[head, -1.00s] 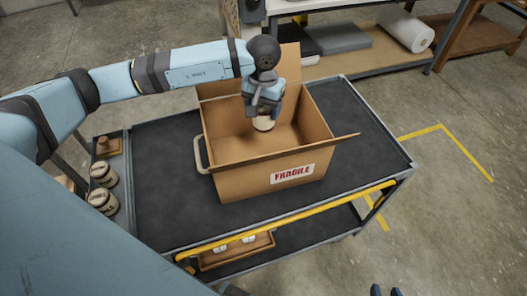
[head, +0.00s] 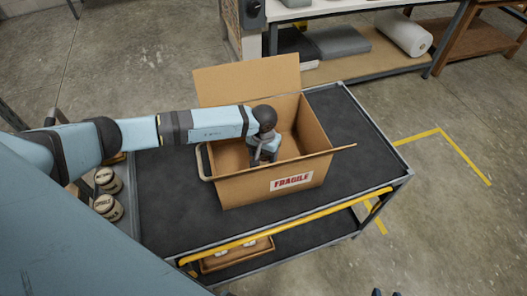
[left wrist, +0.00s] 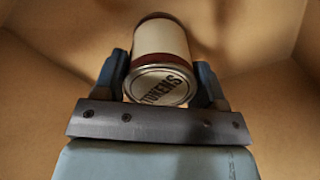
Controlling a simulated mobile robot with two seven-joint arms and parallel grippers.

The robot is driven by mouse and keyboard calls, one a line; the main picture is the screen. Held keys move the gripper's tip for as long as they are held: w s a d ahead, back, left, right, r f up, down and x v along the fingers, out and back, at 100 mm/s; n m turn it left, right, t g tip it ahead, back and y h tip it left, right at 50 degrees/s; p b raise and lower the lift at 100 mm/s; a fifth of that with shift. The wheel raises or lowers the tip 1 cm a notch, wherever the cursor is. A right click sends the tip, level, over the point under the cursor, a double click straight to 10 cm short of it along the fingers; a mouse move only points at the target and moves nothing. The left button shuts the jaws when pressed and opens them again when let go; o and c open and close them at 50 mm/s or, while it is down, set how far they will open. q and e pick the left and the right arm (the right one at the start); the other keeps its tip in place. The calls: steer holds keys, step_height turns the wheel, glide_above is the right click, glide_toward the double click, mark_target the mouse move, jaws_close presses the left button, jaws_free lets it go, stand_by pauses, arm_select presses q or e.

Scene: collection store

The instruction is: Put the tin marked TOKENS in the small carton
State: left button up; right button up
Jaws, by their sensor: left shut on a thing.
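The small carton (head: 235,190) is an open cardboard box with a FRAGILE label, standing on the dark cart top. My left gripper (head: 262,160) reaches down inside it from above. In the left wrist view the left gripper (left wrist: 165,85) is shut on the TOKENS tin (left wrist: 161,45), a round tin with a pale label and dark red bands. The tin's lettered lid faces the camera, and brown cardboard surrounds it. In the head view the tin is hidden by the gripper and carton. I cannot tell whether it touches the carton's floor.
The cart top (head: 350,120) is clear right of the carton. Other tins (head: 107,207) stand at the cart's left, partly behind my arm. The carton's raised back flap (head: 248,80) and side walls stand close around the gripper. A shelf bench (head: 360,65) is behind.

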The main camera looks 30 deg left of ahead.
arm_select(q)
steer(key=shift+f+b, duration=0.15)
steer(key=shift+b, duration=0.2)
steer(key=o, duration=1.1)
steer(key=shift+r+p, duration=0.4)
steer(key=shift+p, duration=0.1)
step_height(320, 180, up, 10)
steer(key=shift+r+b, duration=0.2)
steer(key=shift+b, duration=0.95)
steer(key=shift+r, duration=0.65)
